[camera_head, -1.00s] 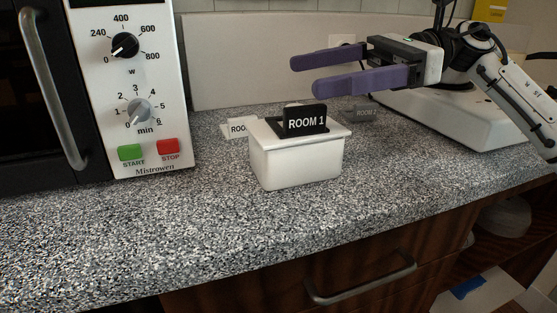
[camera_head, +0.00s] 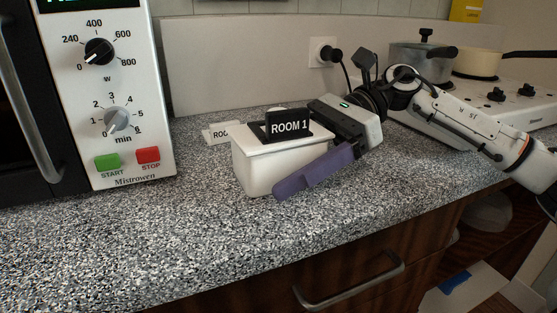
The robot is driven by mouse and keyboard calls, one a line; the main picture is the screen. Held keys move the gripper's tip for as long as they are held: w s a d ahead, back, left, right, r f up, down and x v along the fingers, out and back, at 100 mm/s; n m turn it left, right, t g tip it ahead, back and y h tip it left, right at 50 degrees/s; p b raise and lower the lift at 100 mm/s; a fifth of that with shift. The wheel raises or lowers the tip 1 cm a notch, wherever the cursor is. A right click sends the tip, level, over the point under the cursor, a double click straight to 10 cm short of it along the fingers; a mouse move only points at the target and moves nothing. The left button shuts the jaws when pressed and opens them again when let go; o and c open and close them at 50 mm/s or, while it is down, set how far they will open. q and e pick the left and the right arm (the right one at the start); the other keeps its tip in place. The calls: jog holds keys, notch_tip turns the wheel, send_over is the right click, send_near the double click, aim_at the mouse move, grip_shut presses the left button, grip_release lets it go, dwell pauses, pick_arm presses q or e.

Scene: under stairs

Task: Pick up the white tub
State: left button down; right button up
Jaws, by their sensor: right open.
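The white tub (camera_head: 265,168) stands upright on the speckled counter, right of the microwave. My right gripper (camera_head: 283,160) comes in from the right and is open at the tub. One purple finger crosses in front of the tub's right front side. The other finger is hidden behind the tub and sign. I cannot tell whether either finger touches the tub. My left gripper is not in view.
The microwave (camera_head: 118,110) is at the left. A white hob (camera_head: 510,105) with a metal pot (camera_head: 420,65) is at the back right. The counter (camera_head: 150,225) is clear in front.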

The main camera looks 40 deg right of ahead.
jog(key=shift+a+f, duration=0.1)
jog(key=shift+a, duration=0.15)
jog(key=c, duration=1.4)
jog(key=shift+c, duration=0.2)
jog(key=shift+w+r+p, duration=0.1)
jog(key=shift+r+p, duration=1.7)
jog(key=shift+r, duration=3.25)
